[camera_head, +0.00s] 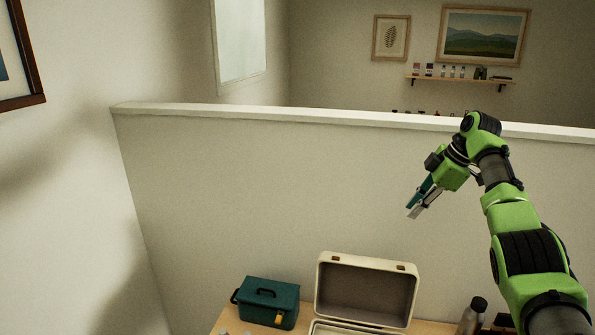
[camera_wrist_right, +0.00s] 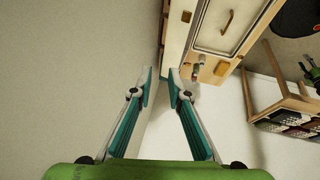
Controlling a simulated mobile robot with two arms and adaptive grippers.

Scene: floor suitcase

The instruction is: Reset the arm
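My right arm comes in from the right in the head view. Its gripper (camera_head: 416,203) is raised in front of the low wall, above the open suitcase and apart from it. In the right wrist view the two teal and grey fingers (camera_wrist_right: 160,76) stand apart with nothing between them but a view of the wall. The gripper is open and empty. My left arm and gripper are not in view.
A cream open suitcase (camera_head: 318,290) and a teal case (camera_head: 268,302) stand on a wooden surface (camera_head: 229,321) below. A grey bottle (camera_head: 472,316) stands at the right, near my arm. A half-height wall (camera_head: 270,180) runs behind. The air left of the gripper is clear.

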